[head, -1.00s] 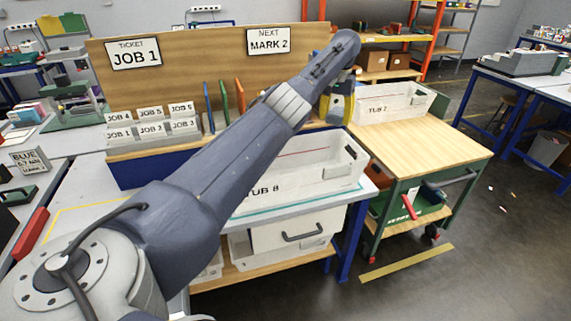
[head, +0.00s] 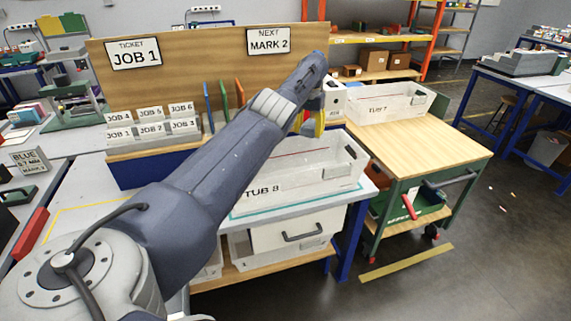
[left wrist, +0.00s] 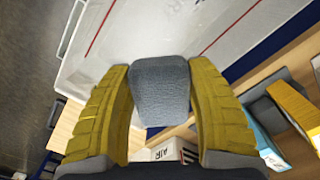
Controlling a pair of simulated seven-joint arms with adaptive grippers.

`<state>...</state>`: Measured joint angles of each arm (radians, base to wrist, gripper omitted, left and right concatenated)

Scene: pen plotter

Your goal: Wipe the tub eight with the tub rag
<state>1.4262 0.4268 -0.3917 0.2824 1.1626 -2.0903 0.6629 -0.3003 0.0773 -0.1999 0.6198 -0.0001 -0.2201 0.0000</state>
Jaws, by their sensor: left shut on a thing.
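The tub eight (head: 270,188), a white open tub labelled TUB 8, stands on the bench with a red line along its inside wall. It also fills the top of the left wrist view (left wrist: 110,55). My left gripper (head: 314,122) is above the tub's back edge, partly hidden behind my own arm in the head view. In the left wrist view its yellow fingers (left wrist: 160,95) are shut on the grey tub rag (left wrist: 160,88). The rag is over the tub; I cannot tell whether it touches the surface. My right gripper is not in view.
Another white tub, TUB 7 (head: 395,103), stands on a wooden-topped cart (head: 440,145) to the right. A white box (head: 335,97) is behind my gripper. Labelled job bins (head: 150,128) and upright coloured boards (head: 225,98) stand at the back left.

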